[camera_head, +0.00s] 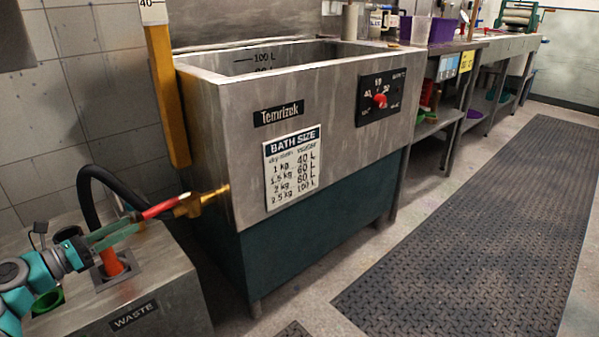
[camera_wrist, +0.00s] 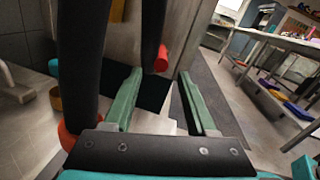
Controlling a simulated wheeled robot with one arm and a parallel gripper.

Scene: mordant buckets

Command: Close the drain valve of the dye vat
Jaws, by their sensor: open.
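The dye vat (camera_head: 225,120) is a steel tub on a dark green base. Its brass drain valve (camera_head: 207,199) sticks out of the left side, low on the steel. The valve's red lever (camera_head: 163,207) points left, away from the vat, roughly in line with the brass body. My gripper (camera_head: 134,222) is at the lever's free end, with its green fingers apart and nothing clearly held. In the wrist view a red-ended dark rod (camera_wrist: 161,58), probably the lever, shows just beyond and between the fingertips. Whether anything touches is unclear.
A steel waste box (camera_head: 165,300) stands below my gripper. A black hose (camera_head: 92,180) arches from behind down to an orange fitting (camera_head: 112,263) in its top, close by my fingers. A yellow post (camera_head: 166,95) rises beside the vat. A dark floor mat (camera_head: 480,230) lies right.

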